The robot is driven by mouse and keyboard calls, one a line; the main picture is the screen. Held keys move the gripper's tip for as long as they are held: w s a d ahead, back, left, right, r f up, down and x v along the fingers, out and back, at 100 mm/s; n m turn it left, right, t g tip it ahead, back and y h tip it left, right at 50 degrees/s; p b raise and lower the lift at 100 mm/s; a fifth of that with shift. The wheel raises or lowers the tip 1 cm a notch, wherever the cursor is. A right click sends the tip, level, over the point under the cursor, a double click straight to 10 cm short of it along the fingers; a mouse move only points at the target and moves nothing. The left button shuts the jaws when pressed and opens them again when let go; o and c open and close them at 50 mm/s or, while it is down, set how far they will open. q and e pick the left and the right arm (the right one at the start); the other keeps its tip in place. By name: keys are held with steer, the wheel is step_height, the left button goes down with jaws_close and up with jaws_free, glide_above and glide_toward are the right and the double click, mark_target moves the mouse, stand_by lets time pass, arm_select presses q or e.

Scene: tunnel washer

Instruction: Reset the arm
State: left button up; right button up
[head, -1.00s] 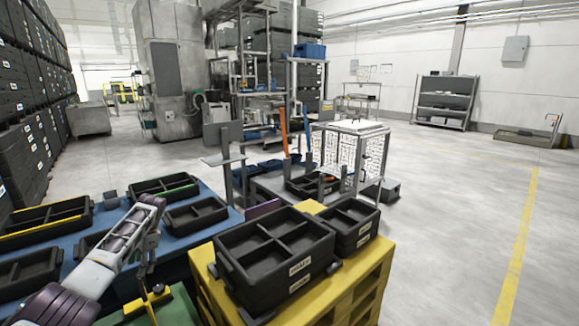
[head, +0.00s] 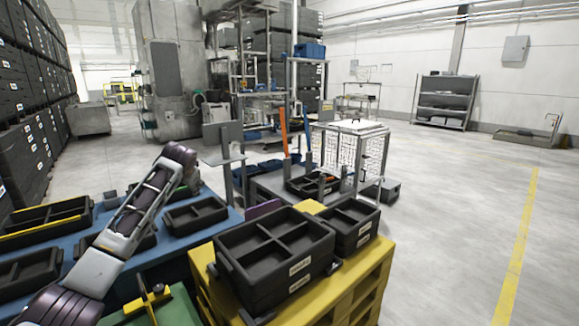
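My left arm (head: 137,215) reaches in from the lower left. It rises up and to the right over the blue table to a dark purple joint near the blue table's far right corner. I cannot make out the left gripper's fingers beyond that joint. My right arm and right gripper do not show.
A yellow fixture (head: 150,300) stands on a green surface below. Black divided crates (head: 275,285) sit on a yellow pallet (head: 372,285). The floor at the right is clear.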

arm_select(q)
steer(key=s+d+r+t+h+b, duration=0.1)
steer(key=s+d+r+t+h, duration=0.1)
steer(key=d, duration=0.4)
steer(key=s+d+r+t+h, duration=0.1)
steer(key=s+d+r+t, duration=0.15)
steer(key=d, duration=0.35)
steer(key=s+d+f+m+h+b, duration=0.1)
steer(key=s+d+f+h+b, duration=0.15)
steer(key=s+d+f, duration=0.5)
steer(key=s+f+n+g+b, duration=0.1)
steer(key=s+f+g, duration=0.3)
steer(key=s+f, duration=1.6)
steer(key=s+d+f+n+g+h+b, duration=0.1)
steer(key=s+f+g+b, duration=0.3)
steer(key=s+f, duration=1.6)
step_height(320, 180, down, 8)
steer(key=shift+d+n+g, duration=0.25)
steer(key=shift+n+g, duration=0.3)
steer(key=shift+n, duration=0.05)
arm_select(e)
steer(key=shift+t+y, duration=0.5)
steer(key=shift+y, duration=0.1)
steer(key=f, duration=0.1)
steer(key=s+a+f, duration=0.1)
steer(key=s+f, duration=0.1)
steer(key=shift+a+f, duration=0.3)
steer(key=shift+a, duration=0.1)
